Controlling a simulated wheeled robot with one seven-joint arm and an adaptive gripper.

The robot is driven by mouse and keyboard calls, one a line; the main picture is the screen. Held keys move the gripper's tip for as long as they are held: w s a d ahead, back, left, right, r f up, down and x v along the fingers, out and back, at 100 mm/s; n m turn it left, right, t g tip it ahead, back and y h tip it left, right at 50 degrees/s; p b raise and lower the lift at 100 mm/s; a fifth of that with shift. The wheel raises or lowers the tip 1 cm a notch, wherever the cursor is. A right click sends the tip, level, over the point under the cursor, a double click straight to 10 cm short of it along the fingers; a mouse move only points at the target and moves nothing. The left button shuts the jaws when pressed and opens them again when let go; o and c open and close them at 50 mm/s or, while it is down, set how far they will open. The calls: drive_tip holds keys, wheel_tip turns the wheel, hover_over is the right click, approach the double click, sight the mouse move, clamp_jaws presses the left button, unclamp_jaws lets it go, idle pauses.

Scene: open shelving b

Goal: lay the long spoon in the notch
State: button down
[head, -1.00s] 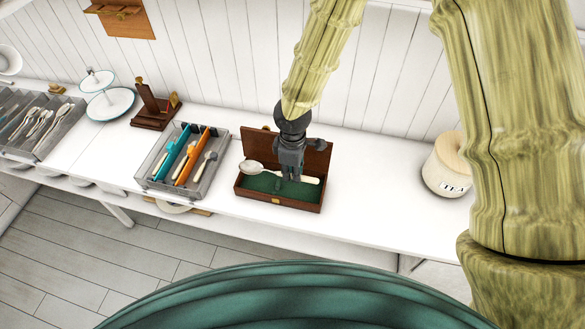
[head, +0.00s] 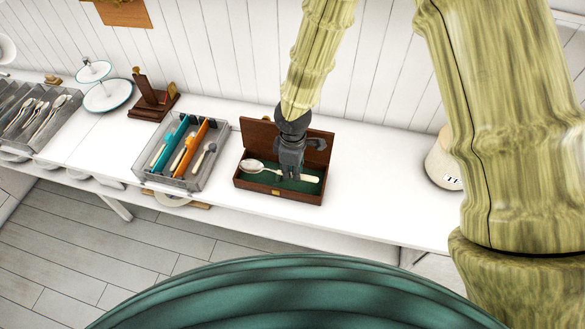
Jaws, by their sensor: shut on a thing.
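The long spoon (head: 252,166) has a silver bowl at the left and a pale handle (head: 310,179) running to the right. It lies lengthwise over the green lining of an open wooden box (head: 278,193), whose lid stands up at the back. My gripper (head: 291,176) points down into the box and is shut on the spoon near the middle of its handle. The fingertips cover that part of the handle. The notch cannot be made out, and I cannot tell whether the spoon touches the lining.
A grey divided tray (head: 160,182) with cutlery and orange and teal pieces stands left of the box. Beyond it are a wooden stand (head: 152,106), a tiered plate stand (head: 107,96) and another cutlery tray (head: 55,143).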

sight(293, 189)
drive_tip(key=shift+f+b, duration=1.75)
drive_tip(key=shift+f, duration=1.3)
drive_tip(key=c, duration=1.4)
unclamp_jaws()
wheel_tip(293, 189, up, 12)
drive_tip(key=shift+w+r, duration=0.1)
